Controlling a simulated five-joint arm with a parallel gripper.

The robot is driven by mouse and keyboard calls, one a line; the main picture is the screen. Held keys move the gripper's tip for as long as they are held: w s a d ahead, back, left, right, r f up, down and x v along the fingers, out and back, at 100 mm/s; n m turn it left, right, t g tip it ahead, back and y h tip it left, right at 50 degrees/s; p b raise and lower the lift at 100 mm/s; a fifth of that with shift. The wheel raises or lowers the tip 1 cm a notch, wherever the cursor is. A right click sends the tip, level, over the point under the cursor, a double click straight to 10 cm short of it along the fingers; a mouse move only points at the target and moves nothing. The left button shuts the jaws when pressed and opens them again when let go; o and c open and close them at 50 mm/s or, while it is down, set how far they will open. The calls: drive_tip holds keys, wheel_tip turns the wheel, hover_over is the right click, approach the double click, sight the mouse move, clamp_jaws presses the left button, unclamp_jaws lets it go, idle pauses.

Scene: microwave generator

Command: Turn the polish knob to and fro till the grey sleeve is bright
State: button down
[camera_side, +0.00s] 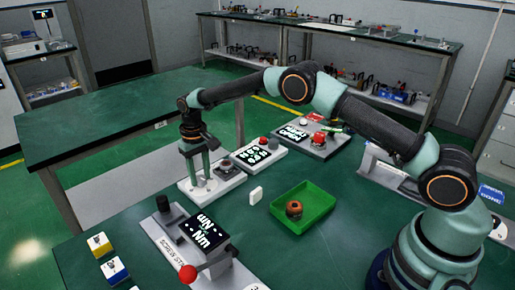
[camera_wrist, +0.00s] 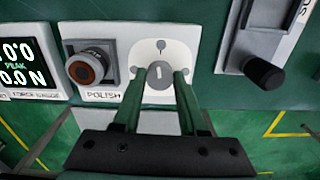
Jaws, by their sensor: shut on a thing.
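My gripper (camera_wrist: 160,85) points down at the white polish panel, its two green fingers closed on either side of a round grey knob (camera_wrist: 160,73) with a white mark on top. The side view shows my gripper (camera_side: 204,170) upright over the same panel. Beside the knob, a black holder (camera_wrist: 109,58) bears a dark grey cylinder with a reddish-brown ring and dark centre (camera_wrist: 87,68), perhaps the sleeve; it looks dull. The "POLISH" label (camera_wrist: 105,94) is partly covered by a finger.
A green tray (camera_side: 322,205) holds a brownish ring-shaped part (camera_side: 294,209). A station with a red-balled lever (camera_side: 188,273) stands in front; a panel with a red button (camera_side: 318,138) stands behind.

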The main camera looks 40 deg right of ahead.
sight(200, 178)
drive_tip(key=shift+m, duration=0.6)
drive_tip(key=shift+c, duration=2.2)
unclamp_jaws()
wheel_tip(200, 178, up, 12)
drive_tip(key=shift+r, duration=0.1)
